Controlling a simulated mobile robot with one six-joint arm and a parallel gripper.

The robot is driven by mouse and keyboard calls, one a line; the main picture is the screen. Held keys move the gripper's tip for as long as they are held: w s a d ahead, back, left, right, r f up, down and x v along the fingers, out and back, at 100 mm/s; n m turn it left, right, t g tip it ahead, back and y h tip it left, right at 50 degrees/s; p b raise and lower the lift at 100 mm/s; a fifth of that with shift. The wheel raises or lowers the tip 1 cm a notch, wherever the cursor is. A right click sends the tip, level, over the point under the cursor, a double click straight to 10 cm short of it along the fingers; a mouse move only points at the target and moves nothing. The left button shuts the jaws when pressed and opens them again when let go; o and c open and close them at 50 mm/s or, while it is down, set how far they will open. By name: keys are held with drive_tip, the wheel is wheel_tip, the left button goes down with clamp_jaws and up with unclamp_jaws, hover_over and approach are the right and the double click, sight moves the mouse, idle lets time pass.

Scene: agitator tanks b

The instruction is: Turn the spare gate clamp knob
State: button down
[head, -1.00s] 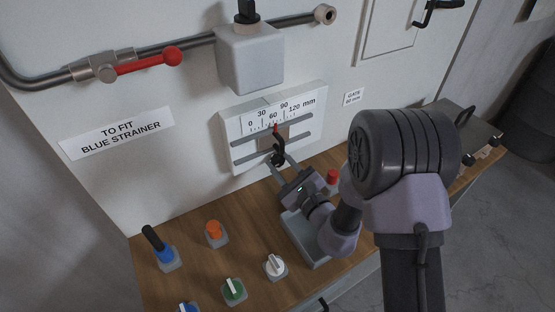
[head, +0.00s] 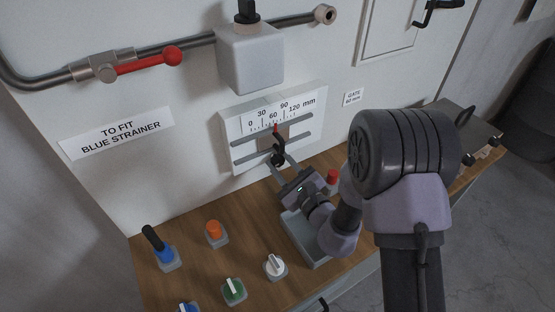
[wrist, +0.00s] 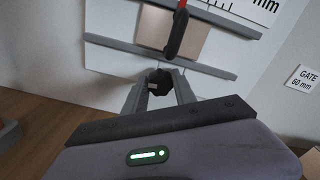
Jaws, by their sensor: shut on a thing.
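The spare gate is a white scale panel marked 0 to 120 mm (head: 258,113) on the wall, with two grey rails. A carriage plate (wrist: 151,27) sits between the rails with a red pointer (head: 275,127) near 60 and a dark handle (wrist: 178,34) below it. The black clamp knob (wrist: 160,80) is at the lower rail, between my fingertips. My gripper (head: 280,165) is shut on the knob from the front and below. The fingers partly hide the knob in both views.
A label "GATE 60 mm" (head: 353,97) is on the wall to the right. The wooden bench (head: 195,262) holds a grey tray (head: 299,238) under my arm, and several coloured knobs. A grey box (head: 250,60) and a pipe with a red lever (head: 150,62) are above.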

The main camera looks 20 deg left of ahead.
drive_tip(key=shift+w, duration=0.1)
drive_tip(key=shift+n+b, duration=0.6)
drive_tip(key=shift+b, duration=0.1)
drive_tip(key=n+b, duration=0.3)
drive_tip(key=n, duration=0.1)
drive_tip(key=shift+b, duration=0.35)
drive_tip(key=c, duration=1.4)
unclamp_jaws()
drive_tip(key=shift+n, duration=0.4)
drive_tip(key=o, duration=0.7)
drive_tip(key=shift+r, duration=0.1)
drive_tip(key=shift+d, duration=0.1)
